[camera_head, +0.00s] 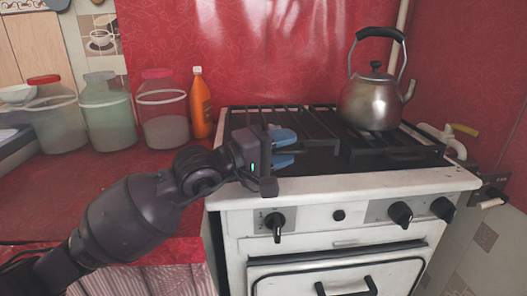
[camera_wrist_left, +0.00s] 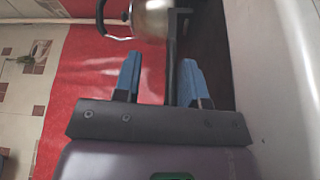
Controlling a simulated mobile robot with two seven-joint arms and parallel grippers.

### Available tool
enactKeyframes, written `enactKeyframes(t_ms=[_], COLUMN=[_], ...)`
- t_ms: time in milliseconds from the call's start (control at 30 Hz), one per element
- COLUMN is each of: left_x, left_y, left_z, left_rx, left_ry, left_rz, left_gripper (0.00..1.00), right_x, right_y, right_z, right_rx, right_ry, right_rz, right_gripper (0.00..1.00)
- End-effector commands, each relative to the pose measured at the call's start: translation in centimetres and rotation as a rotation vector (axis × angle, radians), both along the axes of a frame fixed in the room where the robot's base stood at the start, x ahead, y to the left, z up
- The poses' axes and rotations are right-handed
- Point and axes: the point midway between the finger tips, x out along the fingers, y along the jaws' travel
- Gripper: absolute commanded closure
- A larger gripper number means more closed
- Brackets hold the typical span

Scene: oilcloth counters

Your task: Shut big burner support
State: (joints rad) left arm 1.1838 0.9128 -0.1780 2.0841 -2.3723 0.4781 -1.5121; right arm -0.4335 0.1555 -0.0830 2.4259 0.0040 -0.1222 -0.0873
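The stove top carries dark burner supports, with a wide dark grate (camera_head: 318,122) on the left and a dark grate section (camera_head: 392,150) at the front right. They look roughly flat; I cannot tell clearly whether one is tilted. My left gripper (camera_head: 290,148) is at the stove's front left, fingers pointing right over the cooktop. In the left wrist view its blue fingers (camera_wrist_left: 160,80) are apart, with a dark bar (camera_wrist_left: 172,55) showing beyond and between them. I cannot tell whether they touch it. The gripper hides part of the left front grate. My right gripper is not in view.
A metal kettle (camera_head: 370,100) stands on the back right of the stove. Several jars, including a green one (camera_head: 107,112), and an orange bottle (camera_head: 201,105) line the red counter on the left. Knobs (camera_head: 275,222) and an oven handle (camera_head: 346,288) project from the front.

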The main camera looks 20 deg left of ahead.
Motion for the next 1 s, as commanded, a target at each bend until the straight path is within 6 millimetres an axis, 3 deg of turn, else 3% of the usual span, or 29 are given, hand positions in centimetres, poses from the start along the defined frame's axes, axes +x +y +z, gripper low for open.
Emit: enactKeyframes(t_ms=[700, 1000], left_x=[-6.1, -7.5], left_y=[5.8, 7.1], left_z=[-0.2, -0.4], left_rx=[0.004, 0.004], left_ry=[-0.002, 0.0], left_rz=[0.004, 0.005], left_gripper=[0.64, 0.64], right_x=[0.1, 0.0], right_y=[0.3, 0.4], right_z=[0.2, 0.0], right_rx=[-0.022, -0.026], right_ry=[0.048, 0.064], right_rz=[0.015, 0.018], right_gripper=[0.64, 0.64])
